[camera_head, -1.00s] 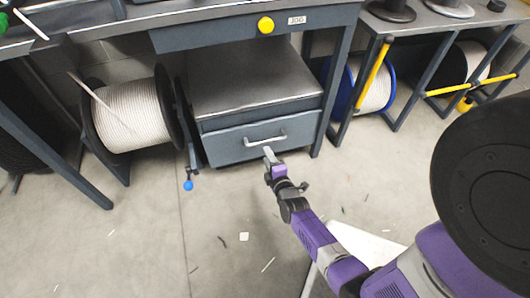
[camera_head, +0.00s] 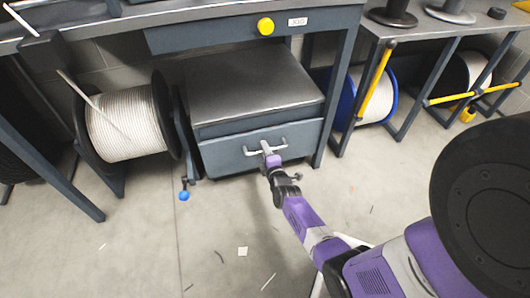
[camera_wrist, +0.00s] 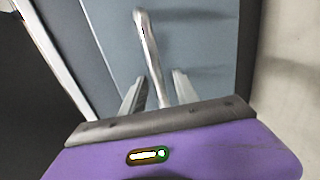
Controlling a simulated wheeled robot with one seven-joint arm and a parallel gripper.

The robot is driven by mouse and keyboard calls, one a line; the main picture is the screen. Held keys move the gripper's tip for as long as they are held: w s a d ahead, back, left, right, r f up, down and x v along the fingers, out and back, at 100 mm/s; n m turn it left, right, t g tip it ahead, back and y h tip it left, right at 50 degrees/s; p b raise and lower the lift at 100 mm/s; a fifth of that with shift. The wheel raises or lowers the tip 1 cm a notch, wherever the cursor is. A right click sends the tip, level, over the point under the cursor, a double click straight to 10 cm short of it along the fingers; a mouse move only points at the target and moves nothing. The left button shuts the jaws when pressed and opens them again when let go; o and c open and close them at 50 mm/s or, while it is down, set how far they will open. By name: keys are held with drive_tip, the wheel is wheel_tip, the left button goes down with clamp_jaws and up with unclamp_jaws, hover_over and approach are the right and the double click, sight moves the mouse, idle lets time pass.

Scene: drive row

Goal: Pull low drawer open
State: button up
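The low drawer (camera_head: 235,154) is a grey-blue front in the cabinet under the bench and looks closed. Its pale bar handle (camera_head: 252,151) runs across the front. My gripper (camera_head: 266,148) is at the handle's middle in the head view. In the wrist view, the handle (camera_wrist: 147,40) passes between the two fingers of my gripper (camera_wrist: 158,88). The fingers stand apart, with a gap visible beside the bar, so the gripper looks open around it. The fingertips' exact contact with the handle or drawer front cannot be told.
A cable reel (camera_head: 125,125) stands left of the cabinet, near a blue ball knob (camera_head: 183,196). A blue-rimmed reel (camera_head: 374,95) stands to the right. The floor in front is open, with small scraps.

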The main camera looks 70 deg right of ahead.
clamp_jaws()
idle(1.4)
